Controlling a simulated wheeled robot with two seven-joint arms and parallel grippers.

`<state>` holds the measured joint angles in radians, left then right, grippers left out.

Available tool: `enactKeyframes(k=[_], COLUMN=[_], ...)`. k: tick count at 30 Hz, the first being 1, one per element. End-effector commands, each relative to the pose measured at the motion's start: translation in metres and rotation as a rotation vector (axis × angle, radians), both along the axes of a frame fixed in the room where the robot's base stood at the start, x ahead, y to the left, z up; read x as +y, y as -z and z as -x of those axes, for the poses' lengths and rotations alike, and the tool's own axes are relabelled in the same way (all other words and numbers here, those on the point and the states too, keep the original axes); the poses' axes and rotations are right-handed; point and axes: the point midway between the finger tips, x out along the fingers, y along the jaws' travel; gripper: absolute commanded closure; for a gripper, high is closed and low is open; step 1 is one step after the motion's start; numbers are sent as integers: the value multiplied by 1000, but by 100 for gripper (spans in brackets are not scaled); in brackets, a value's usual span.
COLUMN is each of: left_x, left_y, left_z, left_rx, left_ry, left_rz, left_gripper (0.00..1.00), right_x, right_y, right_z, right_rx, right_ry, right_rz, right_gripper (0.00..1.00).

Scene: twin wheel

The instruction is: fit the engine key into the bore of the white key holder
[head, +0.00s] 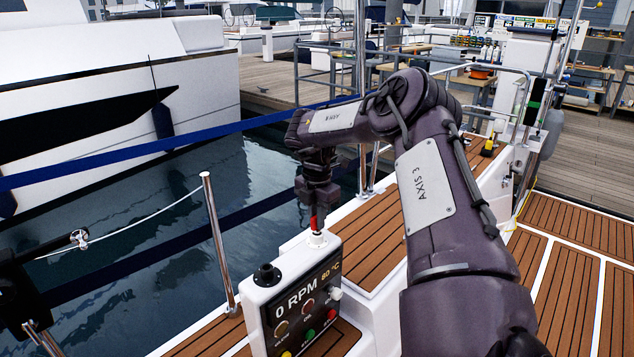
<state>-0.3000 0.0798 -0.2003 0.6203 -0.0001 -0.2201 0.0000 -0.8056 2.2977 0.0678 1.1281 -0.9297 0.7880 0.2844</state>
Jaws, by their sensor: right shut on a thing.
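The engine key (314,218) shows as a small red, upright piece between the fingers of my right gripper (315,206). The gripper is shut on it and points straight down. The white key holder (317,240) is a small round collar on top of the white control console, directly under the key. The key's lower end meets or nearly meets the holder. I cannot tell whether any of it is inside the bore, as the bore is hidden. My left gripper is not in view.
The console's front panel (298,300) reads 0 RPM and has several coloured buttons. A black knob (267,275) stands on its top, left of the holder. A metal post (219,245) with a wire rises at the left. Water lies beyond the deck edge.

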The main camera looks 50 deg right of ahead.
Motion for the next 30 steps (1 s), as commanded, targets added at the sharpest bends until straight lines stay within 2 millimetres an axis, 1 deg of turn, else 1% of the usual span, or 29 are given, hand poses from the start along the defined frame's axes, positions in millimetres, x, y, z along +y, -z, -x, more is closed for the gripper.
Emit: enactKeyframes(k=[2, 3, 8, 15, 18, 20, 27, 30], left_x=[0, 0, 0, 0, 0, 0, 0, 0], left_y=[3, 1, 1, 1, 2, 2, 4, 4], left_z=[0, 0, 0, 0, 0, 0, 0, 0], left_rx=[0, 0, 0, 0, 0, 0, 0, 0], left_ry=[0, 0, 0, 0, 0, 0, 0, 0], left_rz=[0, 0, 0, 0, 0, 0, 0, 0], left_gripper=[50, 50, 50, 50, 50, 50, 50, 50], right_x=[0, 0, 0, 0, 0, 0, 0, 0], right_y=[3, 2, 2, 1, -4, -11, -53, -66], right_z=[0, 0, 0, 0, 0, -1, -1, -1], right_rx=[0, 0, 0, 0, 0, -2, -3, -1], right_ry=[0, 0, 0, 0, -1, -1, -1, 0], right_rz=[0, 0, 0, 0, 0, 1, 3, 3], right_gripper=[100, 81, 61, 61, 61, 61, 61, 61])
